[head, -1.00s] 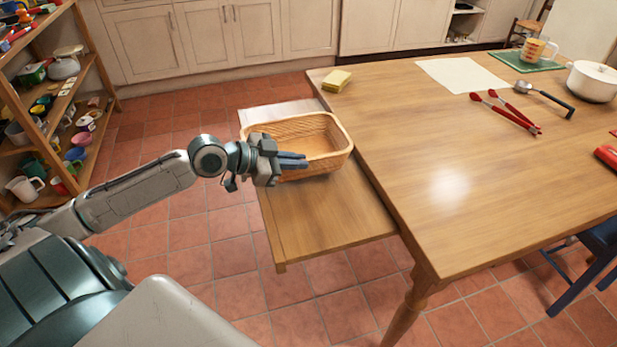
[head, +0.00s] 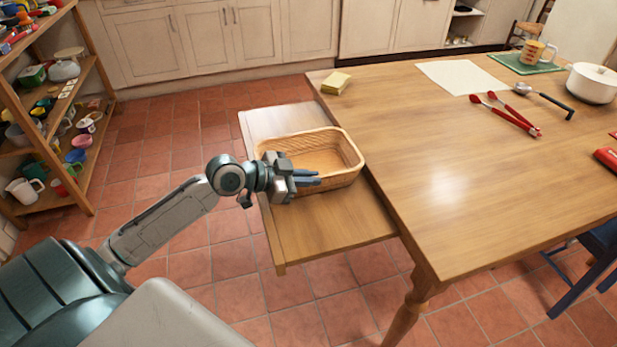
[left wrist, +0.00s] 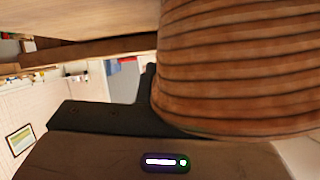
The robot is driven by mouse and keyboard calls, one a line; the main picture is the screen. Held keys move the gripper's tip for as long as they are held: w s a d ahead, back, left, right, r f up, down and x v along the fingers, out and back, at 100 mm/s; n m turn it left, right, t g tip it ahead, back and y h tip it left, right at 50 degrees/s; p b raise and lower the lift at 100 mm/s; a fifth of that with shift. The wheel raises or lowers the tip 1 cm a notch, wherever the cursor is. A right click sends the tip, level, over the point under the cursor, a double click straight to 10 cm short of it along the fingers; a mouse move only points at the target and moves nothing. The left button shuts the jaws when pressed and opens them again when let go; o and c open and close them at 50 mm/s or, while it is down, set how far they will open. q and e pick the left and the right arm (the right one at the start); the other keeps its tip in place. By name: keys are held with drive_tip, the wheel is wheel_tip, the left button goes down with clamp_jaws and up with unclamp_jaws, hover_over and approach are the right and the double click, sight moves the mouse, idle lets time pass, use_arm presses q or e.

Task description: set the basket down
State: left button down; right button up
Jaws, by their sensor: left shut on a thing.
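The basket (head: 345,152) is a light-brown woven tray-like basket with rounded corners, empty inside. It is level, over the wooden pull-out leaf (head: 330,222) at the left side of the big table. I cannot tell for sure whether its bottom touches the leaf. My left gripper (head: 308,180) is shut on the basket at its near left side. In the left wrist view, the basket's ribbed wall (left wrist: 240,65) fills the upper right, close to the dark finger. My right gripper is not in view.
The table (head: 440,150) stands to the right, holding a yellow sponge (head: 336,82), a white sheet (head: 460,75), red tongs (head: 508,115), a ladle (head: 545,95) and a white pot (head: 592,82). The leaf's front part is bare. A shelf (head: 85,75) stands left.

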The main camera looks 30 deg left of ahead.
use_arm(q)
drive_tip(key=c, duration=1.6)
unclamp_jaws()
drive_tip(key=shift+o, duration=0.2)
